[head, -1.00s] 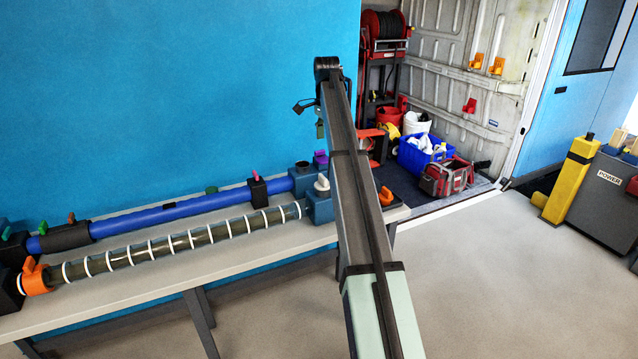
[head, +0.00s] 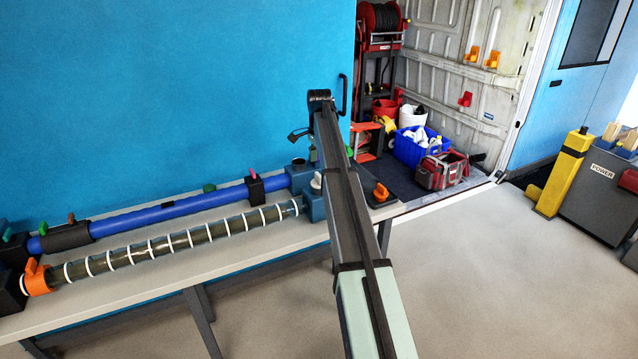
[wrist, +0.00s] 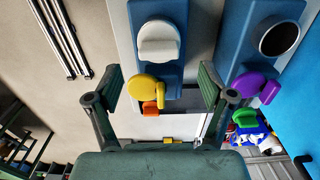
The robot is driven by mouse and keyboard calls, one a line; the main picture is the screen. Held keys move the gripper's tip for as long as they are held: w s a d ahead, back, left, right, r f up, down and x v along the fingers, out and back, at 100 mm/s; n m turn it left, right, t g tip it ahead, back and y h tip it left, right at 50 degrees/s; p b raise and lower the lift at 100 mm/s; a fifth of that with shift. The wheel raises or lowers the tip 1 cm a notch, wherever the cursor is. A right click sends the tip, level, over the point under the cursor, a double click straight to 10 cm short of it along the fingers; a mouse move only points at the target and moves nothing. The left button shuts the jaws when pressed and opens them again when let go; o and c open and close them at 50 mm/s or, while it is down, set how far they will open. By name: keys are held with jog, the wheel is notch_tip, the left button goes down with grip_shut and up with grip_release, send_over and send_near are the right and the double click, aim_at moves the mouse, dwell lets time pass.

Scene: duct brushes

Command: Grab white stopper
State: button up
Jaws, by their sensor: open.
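The white stopper (wrist: 158,42) sits on a blue block in the upper middle of the wrist view. In the head view the white stopper (head: 316,182) stands on the blue block at the right end of the clear ringed pipe, close beside my arm. My gripper (wrist: 161,86) is open and empty, its two fingers spread wide apart. In the wrist picture the white stopper appears above and between the fingertips, not touched by them. A yellow stopper (wrist: 147,88) shows between the fingers. In the head view my arm hides much of the bench's right end.
An orange stopper (wrist: 150,107), a purple stopper (wrist: 262,88) and a green stopper (wrist: 245,118) are near the fingers in the wrist view. A round dark opening (wrist: 279,38) is at upper right. The blue pipe (head: 170,212) lies along the bench by the blue wall.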

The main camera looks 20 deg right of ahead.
aim_at(319, 175)
jog(key=shift+s+a+f+p, duration=0.1)
jog(key=shift+f+p, duration=0.9)
jog(key=shift+f, duration=1.6)
jog(key=c, duration=1.3)
